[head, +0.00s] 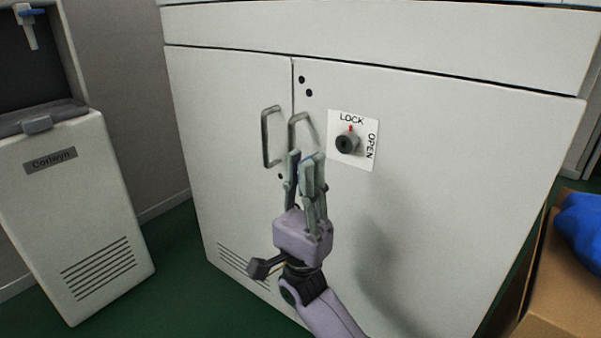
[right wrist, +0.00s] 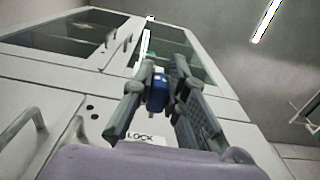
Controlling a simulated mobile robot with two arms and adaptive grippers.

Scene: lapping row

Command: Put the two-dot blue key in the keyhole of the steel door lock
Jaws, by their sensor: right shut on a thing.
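My right gripper (head: 305,157) is shut on a blue key, in front of the white cabinet doors. In the right wrist view the blue key (right wrist: 157,92) sits between the two fingertips of the gripper (right wrist: 160,75); its dots are too small to tell surely. In the head view the fingers mostly hide it. The steel door lock (head: 346,143) is a round knob with a dark middle on a white LOCK/OPEN plate (head: 352,160), its red mark near LOCK. The gripper is left of and a little below the lock in the picture. My left gripper is out of view.
Two bar handles (head: 267,137) stand out from the cabinet doors (head: 450,190) close to the gripper. Two black dots (head: 302,80) mark the right door. A Corlwyn dispenser (head: 75,200) stands at left. A cardboard box (head: 560,285) with a blue thing (head: 582,228) is at right.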

